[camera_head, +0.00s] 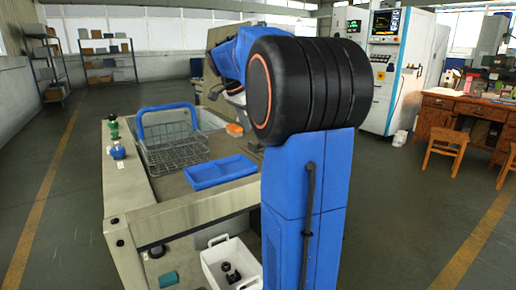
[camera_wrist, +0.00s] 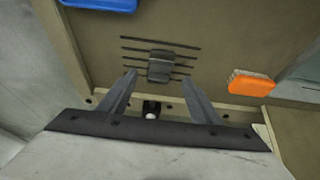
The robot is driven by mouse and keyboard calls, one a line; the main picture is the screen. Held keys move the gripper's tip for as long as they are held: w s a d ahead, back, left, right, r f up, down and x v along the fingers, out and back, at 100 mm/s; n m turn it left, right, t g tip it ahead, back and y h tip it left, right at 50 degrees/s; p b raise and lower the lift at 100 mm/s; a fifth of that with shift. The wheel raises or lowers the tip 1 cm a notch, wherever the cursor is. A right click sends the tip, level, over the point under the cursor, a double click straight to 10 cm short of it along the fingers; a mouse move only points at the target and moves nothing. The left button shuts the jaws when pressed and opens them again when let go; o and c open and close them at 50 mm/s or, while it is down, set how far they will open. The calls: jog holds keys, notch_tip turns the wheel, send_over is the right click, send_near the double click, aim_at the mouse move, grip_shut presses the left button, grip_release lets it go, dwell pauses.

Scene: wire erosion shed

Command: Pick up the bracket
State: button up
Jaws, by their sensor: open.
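A small grey metal piece, which looks like the bracket (camera_wrist: 160,58), lies on dark parallel slots in the worktop in the wrist view. My gripper (camera_wrist: 158,78) is open, with one finger on each side of the picture's middle. The bracket appears just beyond and between the fingertips; nothing is held. I cannot tell how high the fingers are above it. In the head view my arm hides the gripper's fingers, and the bracket cannot be made out.
A blue tray (camera_head: 220,172), a wire basket (camera_head: 176,147) and an orange brush (camera_head: 234,129) are on the worktop. The brush also shows right of the slots in the wrist view (camera_wrist: 252,84). A small black part with a white tip (camera_wrist: 151,108) shows below the bracket.

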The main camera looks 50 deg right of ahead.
jog(key=shift+a+x, duration=0.1)
jog(key=shift+x, duration=1.35)
jog(key=shift+a+x, duration=0.15)
jog(key=shift+x, duration=1.3)
jog(key=shift+f, duration=0.1)
